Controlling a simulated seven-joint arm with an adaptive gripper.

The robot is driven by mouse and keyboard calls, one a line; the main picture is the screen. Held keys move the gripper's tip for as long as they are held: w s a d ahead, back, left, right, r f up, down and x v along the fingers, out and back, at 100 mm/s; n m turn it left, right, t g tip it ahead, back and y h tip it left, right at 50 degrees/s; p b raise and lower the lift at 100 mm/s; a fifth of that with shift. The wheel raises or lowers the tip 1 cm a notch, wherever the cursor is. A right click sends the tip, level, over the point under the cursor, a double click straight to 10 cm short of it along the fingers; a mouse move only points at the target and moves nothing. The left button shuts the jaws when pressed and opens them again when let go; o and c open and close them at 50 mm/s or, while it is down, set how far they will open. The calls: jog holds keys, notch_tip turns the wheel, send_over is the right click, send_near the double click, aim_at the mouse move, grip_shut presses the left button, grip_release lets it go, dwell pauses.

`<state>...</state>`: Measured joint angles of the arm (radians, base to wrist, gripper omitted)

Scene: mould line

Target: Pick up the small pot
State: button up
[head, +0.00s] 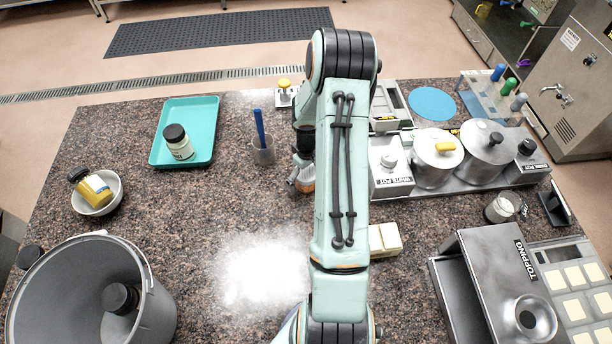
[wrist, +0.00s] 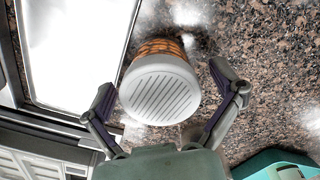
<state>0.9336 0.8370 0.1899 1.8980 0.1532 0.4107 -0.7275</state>
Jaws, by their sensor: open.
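A small pot (wrist: 160,88) with a white ribbed lid and an orange patterned side stands on the speckled counter in the wrist view. In the head view it shows partly (head: 307,182), its right side hidden behind my arm. My gripper (wrist: 163,82) is open, with one finger on either side of the lid. It holds nothing, and I cannot tell whether a finger touches the pot. In the head view my gripper (head: 295,182) is beside the pot, mostly hidden by my arm.
The warmer with lidded pots (head: 470,187) and pale blocks (head: 385,240) stand right. A large bucket (head: 155,310) is front left. The counter's front middle is clear.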

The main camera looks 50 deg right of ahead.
jog(key=c, duration=1.3)
